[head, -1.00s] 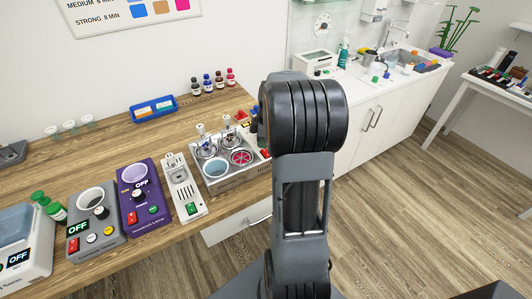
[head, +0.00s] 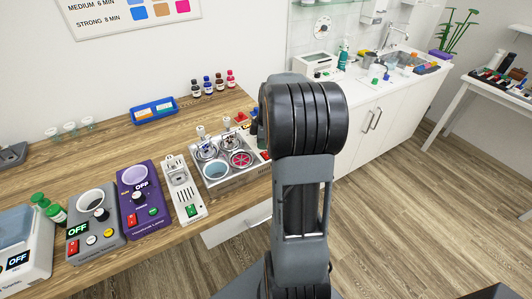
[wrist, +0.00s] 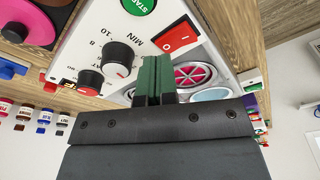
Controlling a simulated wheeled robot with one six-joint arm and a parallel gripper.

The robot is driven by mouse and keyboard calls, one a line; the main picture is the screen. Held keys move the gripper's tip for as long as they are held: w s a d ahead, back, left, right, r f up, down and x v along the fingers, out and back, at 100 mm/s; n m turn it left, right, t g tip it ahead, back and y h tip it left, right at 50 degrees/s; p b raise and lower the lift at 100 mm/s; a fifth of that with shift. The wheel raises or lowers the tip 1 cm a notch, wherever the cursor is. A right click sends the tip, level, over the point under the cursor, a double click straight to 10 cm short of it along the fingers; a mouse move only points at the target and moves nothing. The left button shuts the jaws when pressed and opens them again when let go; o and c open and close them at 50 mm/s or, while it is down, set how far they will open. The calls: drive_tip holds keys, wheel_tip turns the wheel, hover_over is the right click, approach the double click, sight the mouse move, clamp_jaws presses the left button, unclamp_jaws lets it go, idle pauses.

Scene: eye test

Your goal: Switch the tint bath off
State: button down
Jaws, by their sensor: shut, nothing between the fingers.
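The tint bath (head: 222,180) is a pale box with several round wells at the right end of the wooden counter. My arm hides its right end in the head view. The wrist view shows its white control panel (wrist: 88,45) close up. A red rocker switch (wrist: 181,39) sits beside a green START button (wrist: 139,5) and black-and-red knobs. Which side of the rocker is pressed is unclear. My gripper (wrist: 157,62) is shut and empty, its green fingertips over the panel between the rocker and the wells. Contact cannot be told. The head view hides my gripper.
Left of the bath stand a white slotted device (head: 184,190), a purple unit (head: 144,200) and a grey unit (head: 95,226), the last two showing OFF. A blue tray (head: 154,112) and small bottles (head: 208,85) stand behind.

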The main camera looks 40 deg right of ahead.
sight(264, 157)
wheel_tip(264, 157, up, 6)
drive_tip(key=p, duration=0.3)
drive_tip(key=shift+p, duration=0.35)
idle(0.4)
drive_tip(key=m, duration=0.2)
drive_tip(key=shift+f+m, duration=0.2)
drive_tip(key=shift+m, duration=0.1)
drive_tip(key=m, duration=0.1)
drive_tip(key=s+a+m, duration=0.1)
drive_tip(key=m, duration=0.1)
drive_tip(key=s+f+m, duration=0.1)
drive_tip(key=shift+s+a+m+g, duration=0.25)
drive_tip(key=shift+m+g, duration=0.05)
drive_tip(key=shift+m, duration=0.1)
drive_tip(key=s+a+r+m+t, duration=0.1)
drive_tip(key=s+a+r, duration=0.1)
drive_tip(key=a, duration=0.4)
drive_tip(key=s+a+r+m+t+h, duration=0.1)
drive_tip(key=s+a+r, duration=0.1)
drive_tip(key=s+a, duration=0.2)
drive_tip(key=s+a+r+m+t, duration=0.1)
drive_tip(key=s+a+r, duration=0.2)
drive_tip(key=a, duration=0.6)
drive_tip(key=shift+s+t, duration=0.35)
drive_tip(key=shift+t, duration=0.05)
